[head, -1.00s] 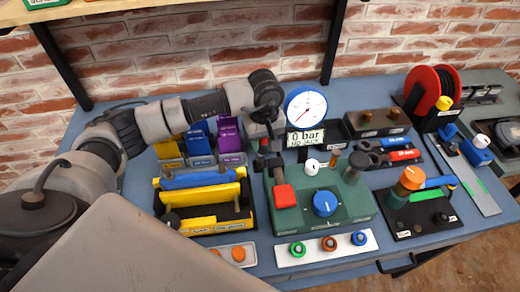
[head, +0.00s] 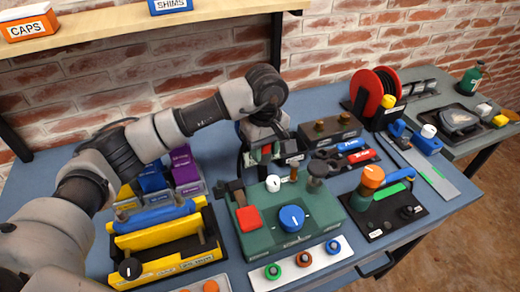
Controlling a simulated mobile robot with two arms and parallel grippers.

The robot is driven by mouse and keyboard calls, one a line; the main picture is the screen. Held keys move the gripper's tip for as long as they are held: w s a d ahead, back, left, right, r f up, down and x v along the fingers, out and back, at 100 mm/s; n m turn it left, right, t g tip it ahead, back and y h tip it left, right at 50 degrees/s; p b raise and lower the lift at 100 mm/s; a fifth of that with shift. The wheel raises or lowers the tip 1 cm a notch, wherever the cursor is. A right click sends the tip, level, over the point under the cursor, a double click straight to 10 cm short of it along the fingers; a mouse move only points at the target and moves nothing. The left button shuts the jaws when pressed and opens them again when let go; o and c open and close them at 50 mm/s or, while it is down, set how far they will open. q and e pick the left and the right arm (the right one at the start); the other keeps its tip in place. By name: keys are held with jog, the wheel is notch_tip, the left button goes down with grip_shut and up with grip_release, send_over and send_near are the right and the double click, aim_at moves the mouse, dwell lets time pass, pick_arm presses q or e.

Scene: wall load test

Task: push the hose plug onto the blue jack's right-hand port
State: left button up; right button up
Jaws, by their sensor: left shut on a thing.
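A long blue bar, apparently the blue jack (head: 155,217), lies in a rack with yellow bars at the lower left. A small dark stub near its right end looks like the right-hand port (head: 179,198). My left arm reaches over the back of the bench. My left gripper (head: 266,152) points down behind the green pump box, well to the right of the blue bar and apart from it. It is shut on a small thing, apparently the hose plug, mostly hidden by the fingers. A dark hose-like line hangs beside it. My right gripper is out of view.
The green box (head: 318,229) with red lever and blue knob stands in front of the gripper. Blue and purple bins (head: 185,166) stand behind the rack. A red reel (head: 367,92) and a brown two-fitting block (head: 330,131) are at the back right.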

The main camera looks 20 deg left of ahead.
pick_arm(q)
jog(key=shift+a, duration=0.1)
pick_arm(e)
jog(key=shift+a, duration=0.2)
